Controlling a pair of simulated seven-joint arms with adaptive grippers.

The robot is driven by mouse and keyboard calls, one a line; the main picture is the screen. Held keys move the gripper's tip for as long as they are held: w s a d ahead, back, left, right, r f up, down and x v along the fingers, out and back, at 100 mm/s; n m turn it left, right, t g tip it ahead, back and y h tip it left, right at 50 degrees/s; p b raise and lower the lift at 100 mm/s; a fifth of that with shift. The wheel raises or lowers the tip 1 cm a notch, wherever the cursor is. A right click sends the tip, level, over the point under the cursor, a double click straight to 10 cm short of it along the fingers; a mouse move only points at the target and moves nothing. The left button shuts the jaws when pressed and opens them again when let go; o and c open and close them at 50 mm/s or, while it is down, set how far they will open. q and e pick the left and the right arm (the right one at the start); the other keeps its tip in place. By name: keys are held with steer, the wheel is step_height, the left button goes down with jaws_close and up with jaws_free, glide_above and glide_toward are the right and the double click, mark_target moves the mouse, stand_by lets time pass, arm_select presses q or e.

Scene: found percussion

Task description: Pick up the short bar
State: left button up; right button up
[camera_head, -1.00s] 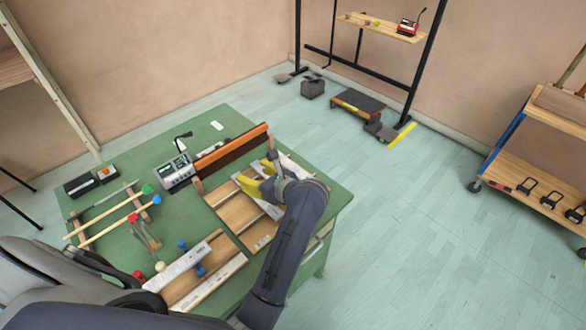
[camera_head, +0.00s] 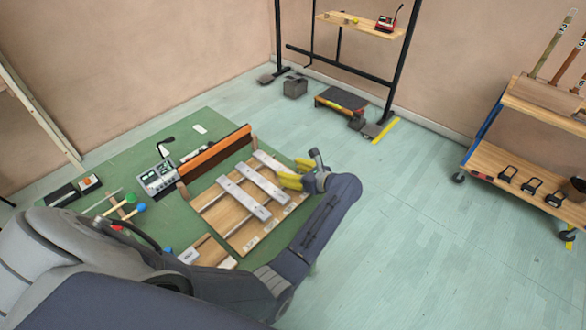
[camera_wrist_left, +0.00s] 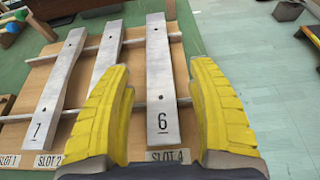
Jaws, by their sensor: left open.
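Three pale metal bars lie across a wooden rack (camera_head: 221,208). In the left wrist view, the bar marked 6 (camera_wrist_left: 159,80) lies at the SLOT 4 label, and the bar marked 7 (camera_wrist_left: 57,75) lies at the left. The middle bar (camera_wrist_left: 104,62) is partly hidden by a finger. Bar 6 looks the shortest of the three in the head view (camera_head: 275,164), but its near end is close to my fingers. My left gripper (camera_head: 297,174) is open and empty at the rack's right side. Its yellow fingers flank bar 6 in the left wrist view without visible contact.
An orange-brown board (camera_head: 215,154) stands behind the rack. A grey device (camera_head: 158,178) and mallets (camera_head: 127,205) are on the green table to the left. Another wooden base (camera_head: 207,251) is partly hidden by my arm. Open floor lies right of the table.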

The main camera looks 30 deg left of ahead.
mark_target(279, 168)
arm_select(q)
steer(key=shift+a+f, duration=0.1)
steer(key=shift+a, duration=0.45)
steer(key=shift+x, duration=2.05)
steer(key=shift+c, duration=0.5)
jaws_close()
